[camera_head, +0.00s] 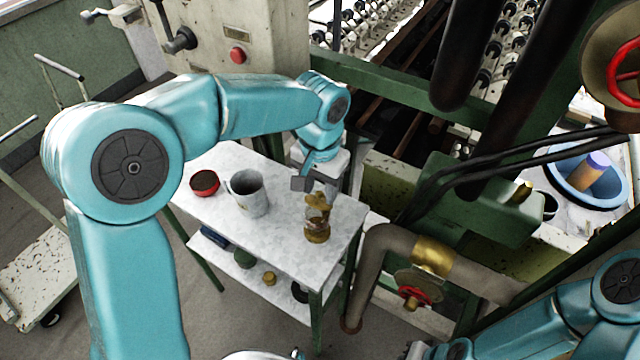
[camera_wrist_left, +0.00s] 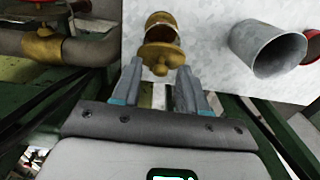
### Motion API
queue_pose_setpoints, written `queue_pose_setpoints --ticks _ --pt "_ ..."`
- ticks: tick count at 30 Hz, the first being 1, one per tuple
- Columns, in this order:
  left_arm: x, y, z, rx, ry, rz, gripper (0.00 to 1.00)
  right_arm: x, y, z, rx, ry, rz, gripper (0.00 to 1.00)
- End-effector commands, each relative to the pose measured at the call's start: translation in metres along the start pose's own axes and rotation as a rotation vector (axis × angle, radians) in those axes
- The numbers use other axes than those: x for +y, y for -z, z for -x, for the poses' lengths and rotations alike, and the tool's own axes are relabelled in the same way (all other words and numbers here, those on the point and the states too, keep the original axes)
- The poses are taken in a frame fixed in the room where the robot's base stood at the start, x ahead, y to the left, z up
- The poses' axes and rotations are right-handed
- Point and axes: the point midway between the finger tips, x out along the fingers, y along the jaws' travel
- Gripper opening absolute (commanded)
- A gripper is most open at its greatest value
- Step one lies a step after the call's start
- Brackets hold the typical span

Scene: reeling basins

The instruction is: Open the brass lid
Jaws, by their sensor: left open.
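A small brass-and-glass jar (camera_head: 317,232) stands upright on the marble-topped table, near its right edge. Its brass lid (camera_head: 316,201) sits on top; in the left wrist view the lid (camera_wrist_left: 160,54) shows as a disc with a small knob towards me. My left gripper (camera_head: 307,184) is just above and behind the jar. In the left wrist view its two fingers (camera_wrist_left: 158,88) are apart, with nothing between them and the lid's knob just beyond their tips. My right arm shows at the bottom right, its gripper end (camera_head: 418,350) cut off and unclear.
A grey metal mug (camera_head: 248,194) and a red bowl (camera_head: 205,183) stand on the table (camera_head: 272,240) left of the jar. A thick pipe with a brass collar (camera_head: 432,256) and red valve (camera_head: 418,294) runs close on the right. The green machine frame (camera_head: 480,205) lies behind.

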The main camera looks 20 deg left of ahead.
Motion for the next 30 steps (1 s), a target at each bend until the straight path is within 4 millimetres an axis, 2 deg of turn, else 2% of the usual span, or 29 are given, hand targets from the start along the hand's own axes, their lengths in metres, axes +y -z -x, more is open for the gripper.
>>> queue_pose_setpoints --ticks 5,6,8,9,10,16,20,30 --pt "0.000 0.000 0.000 0.001 0.000 0.000 0.43 0.000 0.000 0.000 0.000 0.000 0.000 0.00" --pt "0.000 0.000 0.000 0.001 0.000 0.000 0.40 0.000 0.000 0.000 0.000 0.000 0.000 0.00" --pt "0.000 0.000 0.000 0.001 0.000 0.000 0.21 0.000 0.000 0.000 0.000 0.000 0.000 0.00" --pt "0.000 0.000 0.000 0.001 0.000 0.000 0.08 0.000 0.000 0.000 0.000 0.000 0.000 0.00" --pt "0.000 0.000 0.000 0.001 0.001 0.000 0.00 0.000 0.000 0.000 0.000 0.000 0.000 0.00" --pt "0.000 0.000 0.001 -0.001 0.000 0.000 0.00 0.000 0.000 0.001 0.000 0.000 0.000 0.00" --pt "0.000 0.002 0.004 -0.019 0.000 0.000 0.00 -0.003 0.000 0.009 0.000 0.000 0.000 0.00" --pt "0.000 0.017 0.011 -0.212 0.000 0.001 0.00 -0.021 -0.001 0.058 0.000 0.000 0.000 0.00"
